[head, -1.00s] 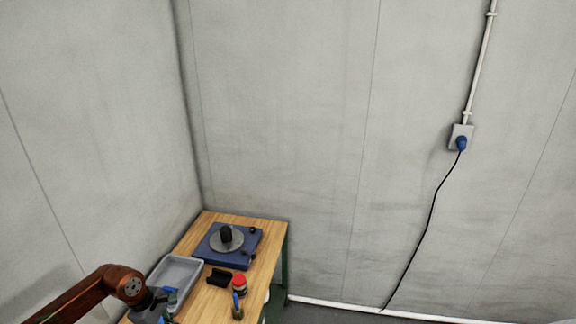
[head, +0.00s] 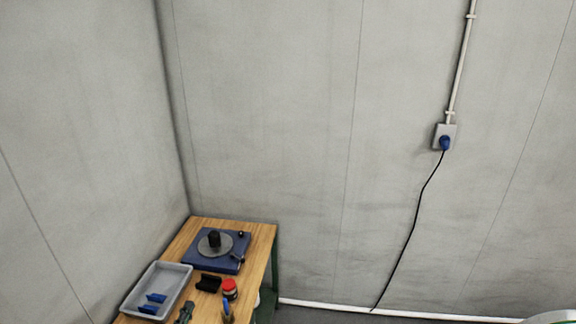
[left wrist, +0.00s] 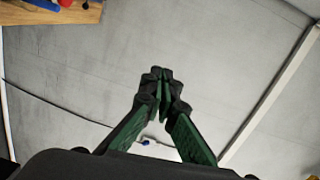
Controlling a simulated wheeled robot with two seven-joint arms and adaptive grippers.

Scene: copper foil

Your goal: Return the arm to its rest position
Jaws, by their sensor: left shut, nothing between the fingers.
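My left gripper (left wrist: 162,75) shows in the left wrist view with its dark green fingers together and nothing between them. In the head view, just the dark tip of the left gripper (head: 185,313) shows at the bottom edge, over the near part of the wooden table (head: 262,240), to the right of the grey tray (head: 130,298). The rest of the left arm is out of the head view. My right gripper is in neither view.
The tray holds blue pieces (head: 153,303). A blue device with a round grey plate (head: 222,262) stands at the back of the table. A black block (head: 208,283) and a red-topped jar (head: 229,289) are nearby. A cable (head: 412,230) hangs from a wall socket (head: 445,136).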

